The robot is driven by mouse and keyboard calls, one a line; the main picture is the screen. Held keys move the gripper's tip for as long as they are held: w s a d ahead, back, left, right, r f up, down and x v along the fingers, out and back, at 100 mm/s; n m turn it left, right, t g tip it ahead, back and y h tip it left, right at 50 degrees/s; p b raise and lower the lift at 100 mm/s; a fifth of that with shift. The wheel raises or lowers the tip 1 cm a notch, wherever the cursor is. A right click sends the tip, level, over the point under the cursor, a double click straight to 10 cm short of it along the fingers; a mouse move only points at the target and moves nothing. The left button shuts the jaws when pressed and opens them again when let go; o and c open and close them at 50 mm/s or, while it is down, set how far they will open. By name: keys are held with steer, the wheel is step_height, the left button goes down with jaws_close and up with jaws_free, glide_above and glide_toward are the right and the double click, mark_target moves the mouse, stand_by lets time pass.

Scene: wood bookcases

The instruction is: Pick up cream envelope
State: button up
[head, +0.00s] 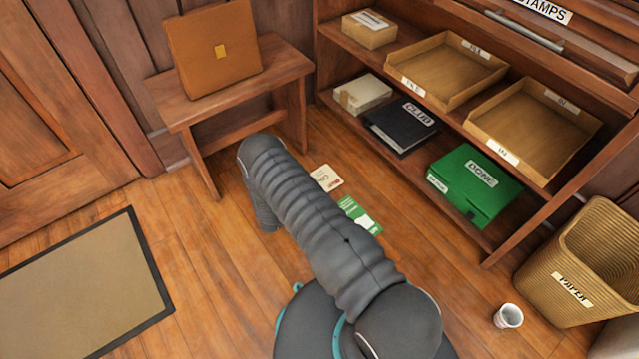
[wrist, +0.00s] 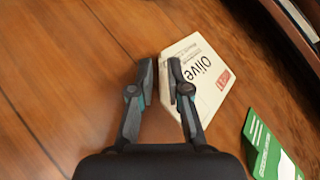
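The cream envelope (head: 328,179) lies on the wood floor just right of my arm in the head view. In the wrist view the cream envelope (wrist: 208,90) shows printed text reading "Olive" and a red mark. My gripper (wrist: 160,72) is open with a narrow gap between its fingertips. The right finger overlaps the envelope's left part and the left finger is just outside its left edge. I cannot tell whether the fingers touch it. In the head view my arm hides the gripper.
A green-and-white paper (head: 360,215) lies beside the envelope, also seen in the wrist view (wrist: 268,150). A wooden bench (head: 240,78) stands behind. A bookcase (head: 400,80) with trays and boxes is at right. A white cup (head: 508,316) and a wicker basket (head: 590,250) stand right.

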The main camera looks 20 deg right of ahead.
steer(key=shift+w+d+f, duration=0.2)
steer(key=shift+w+d, duration=0.2)
steer(key=shift+w, duration=0.2)
steer(key=shift+c, duration=0.2)
jaws_close()
steer(key=shift+r, duration=0.1)
